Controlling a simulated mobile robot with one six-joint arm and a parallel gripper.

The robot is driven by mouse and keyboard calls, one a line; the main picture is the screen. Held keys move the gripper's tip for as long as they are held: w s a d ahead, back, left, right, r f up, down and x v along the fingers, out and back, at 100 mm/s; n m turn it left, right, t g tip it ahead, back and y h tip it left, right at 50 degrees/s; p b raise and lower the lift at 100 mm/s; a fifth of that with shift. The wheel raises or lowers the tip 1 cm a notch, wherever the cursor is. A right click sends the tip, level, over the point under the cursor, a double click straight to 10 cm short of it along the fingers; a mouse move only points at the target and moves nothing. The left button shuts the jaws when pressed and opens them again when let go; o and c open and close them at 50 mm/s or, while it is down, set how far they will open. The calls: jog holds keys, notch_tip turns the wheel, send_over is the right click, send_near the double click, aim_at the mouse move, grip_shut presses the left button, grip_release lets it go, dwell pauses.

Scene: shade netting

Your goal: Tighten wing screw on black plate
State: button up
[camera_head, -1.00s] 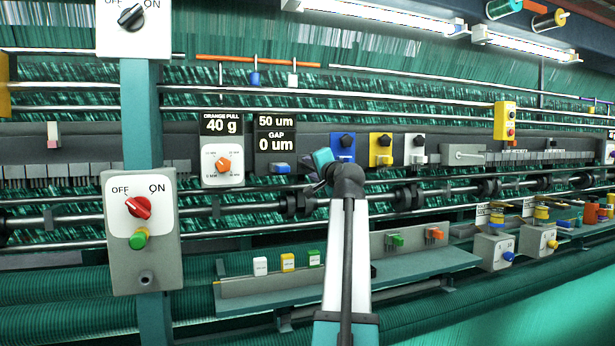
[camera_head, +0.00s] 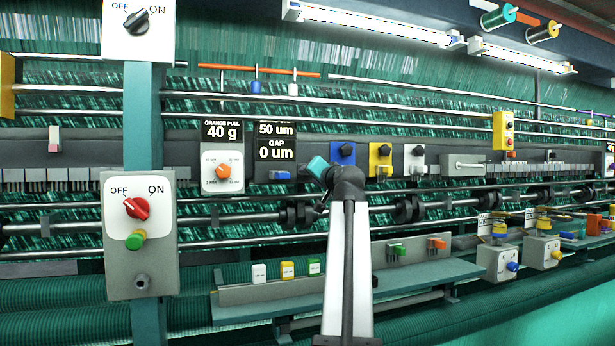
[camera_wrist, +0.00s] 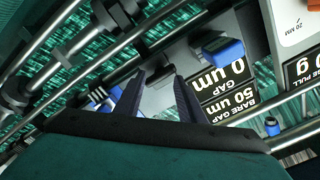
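I cannot make out for certain a black plate with a wing screw. A dark panel (camera_head: 275,152) reading "50 um" and "GAP 0 um" shows left of my arm in the head view, and upside down in the wrist view (camera_wrist: 222,82). A small blue block (camera_wrist: 223,52) sits at its edge. My gripper (camera_wrist: 159,74) has its two dark fingers apart, with nothing visibly held. A short dark bar (camera_wrist: 155,64) on a grey surface shows just beyond the fingertips; I cannot tell whether they touch. In the head view my wrist hides the fingers.
Blue (camera_head: 343,150), yellow (camera_head: 381,158) and white (camera_head: 415,158) plates with black knobs stand close to my wrist. Horizontal rods (camera_head: 240,220) cross below. A switch box (camera_head: 139,235) stands left.

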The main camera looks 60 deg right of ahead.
jog(key=shift+w+d, duration=0.1)
jog(key=shift+w, duration=0.05)
jog(key=shift+x, duration=1.05)
grip_shut()
jog(key=shift+m+p, duration=2.9)
jog(key=shift+p, duration=1.05)
